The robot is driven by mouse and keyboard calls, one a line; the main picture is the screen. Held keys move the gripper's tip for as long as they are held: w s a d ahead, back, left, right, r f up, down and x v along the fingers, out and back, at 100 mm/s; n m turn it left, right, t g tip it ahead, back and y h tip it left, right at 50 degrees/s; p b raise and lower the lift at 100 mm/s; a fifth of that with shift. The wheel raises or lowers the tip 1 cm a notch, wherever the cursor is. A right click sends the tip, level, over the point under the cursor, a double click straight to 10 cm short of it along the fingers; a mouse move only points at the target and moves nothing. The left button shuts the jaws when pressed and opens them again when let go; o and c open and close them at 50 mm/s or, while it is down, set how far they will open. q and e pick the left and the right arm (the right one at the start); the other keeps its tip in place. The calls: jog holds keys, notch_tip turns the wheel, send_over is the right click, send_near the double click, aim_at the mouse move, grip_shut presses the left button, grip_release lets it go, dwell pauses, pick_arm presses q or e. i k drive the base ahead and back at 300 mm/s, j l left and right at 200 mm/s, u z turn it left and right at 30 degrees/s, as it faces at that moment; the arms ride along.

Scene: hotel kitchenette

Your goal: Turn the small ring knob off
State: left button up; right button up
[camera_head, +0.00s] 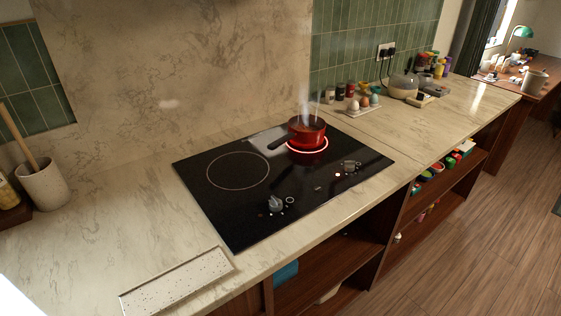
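A black glass cooktop (225,215) is set in the pale stone counter. Its larger left ring (238,170) is dark and bare. Its smaller right ring (321,147) glows red under a small red pot (309,131), which steams and has a dark handle pointing left. Two knobs stand near the front edge: a left knob (274,203) and a right knob (348,166), the right one nearer the glowing ring. A small light (338,174) shows beside the right knob. The knob markings are too small to read. Neither of my grippers is in view.
A speckled tray (175,284) lies at the counter's front left. A utensil crock (44,186) stands far left. The counter left of the cooktop is mostly clear.

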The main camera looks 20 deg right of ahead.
aim_at(348, 166)
jog(key=j+z, duration=0.1)
jog(key=z, duration=0.35)
jog(key=j+z, duration=0.1)
jog(key=z, duration=0.35)
